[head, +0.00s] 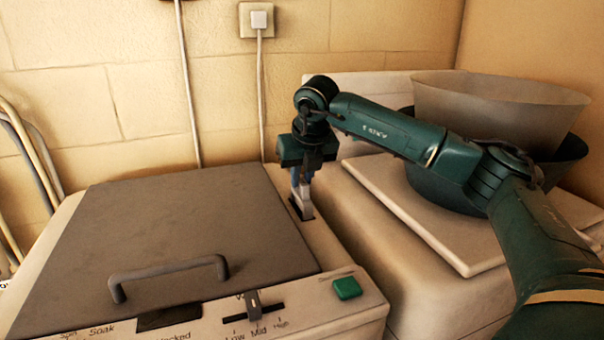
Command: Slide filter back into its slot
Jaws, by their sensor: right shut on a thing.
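The filter (305,193) is a small pale grey piece. My right gripper (302,175) points down over the machine and is shut on its upper part. The slot (295,208) is a dark narrow opening in the pale strip right of the grey lid. The filter stands about upright, and its lower end overlaps the slot in the picture. I cannot tell whether that end is inside the slot or just above it. The jaws partly hide the filter's top. My left gripper is not in view.
The washing machine's grey lid (190,230) is closed, with a dark handle (170,274). A green button (347,288) and a slider (253,303) sit on the front panel. Nested basins (495,100) stand on a pale board (420,225) at right. A wall stands behind.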

